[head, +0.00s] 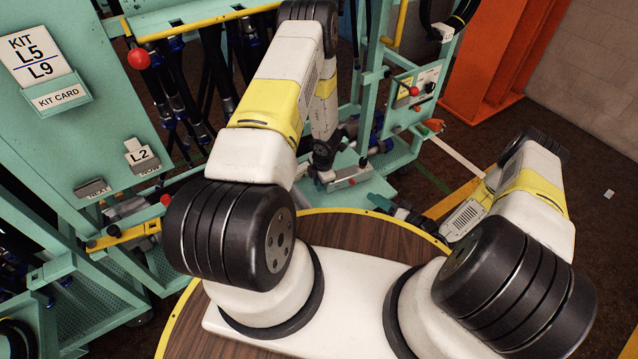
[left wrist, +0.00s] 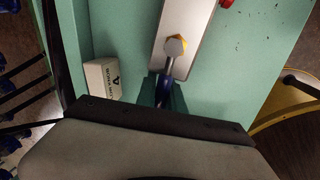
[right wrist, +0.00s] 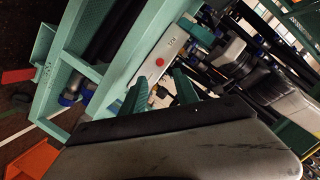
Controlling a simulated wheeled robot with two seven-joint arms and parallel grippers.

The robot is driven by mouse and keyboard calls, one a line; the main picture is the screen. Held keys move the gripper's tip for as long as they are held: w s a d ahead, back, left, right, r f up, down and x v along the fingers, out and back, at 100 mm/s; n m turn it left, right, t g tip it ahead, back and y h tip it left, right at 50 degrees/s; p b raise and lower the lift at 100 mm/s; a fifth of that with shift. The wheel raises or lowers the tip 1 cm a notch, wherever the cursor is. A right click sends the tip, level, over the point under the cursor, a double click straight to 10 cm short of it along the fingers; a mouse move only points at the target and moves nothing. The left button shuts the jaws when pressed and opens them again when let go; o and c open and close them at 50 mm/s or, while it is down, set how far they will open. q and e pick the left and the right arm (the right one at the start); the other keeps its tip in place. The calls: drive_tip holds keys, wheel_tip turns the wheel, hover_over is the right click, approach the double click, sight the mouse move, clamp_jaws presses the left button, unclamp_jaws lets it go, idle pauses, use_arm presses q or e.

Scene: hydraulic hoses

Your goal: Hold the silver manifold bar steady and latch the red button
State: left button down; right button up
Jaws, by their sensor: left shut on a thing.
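The silver manifold bar (head: 348,179) sits on a teal shelf below my left arm; it also shows in the left wrist view (left wrist: 190,25) and the right wrist view (right wrist: 172,45). Its red button (right wrist: 160,62) faces the right wrist camera; a red part (left wrist: 227,3) shows at the top edge of the left wrist view. My left gripper (left wrist: 166,88) is closed around a blue fitting (left wrist: 163,92) with a hex end, at the bar's near end. My right gripper (right wrist: 160,85) is open and empty, its fingers pointing toward the bar, apart from the button.
A white box (left wrist: 102,78) stands on the shelf left of the bar. A teal hose rack with a red ball knob (head: 138,59) fills the left and back. A round wooden table (head: 370,232) with a yellow rim lies in front. An orange post (head: 505,50) stands behind right.

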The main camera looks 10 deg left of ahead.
idle(0.5)
clamp_jaws()
idle(0.4)
idle(1.2)
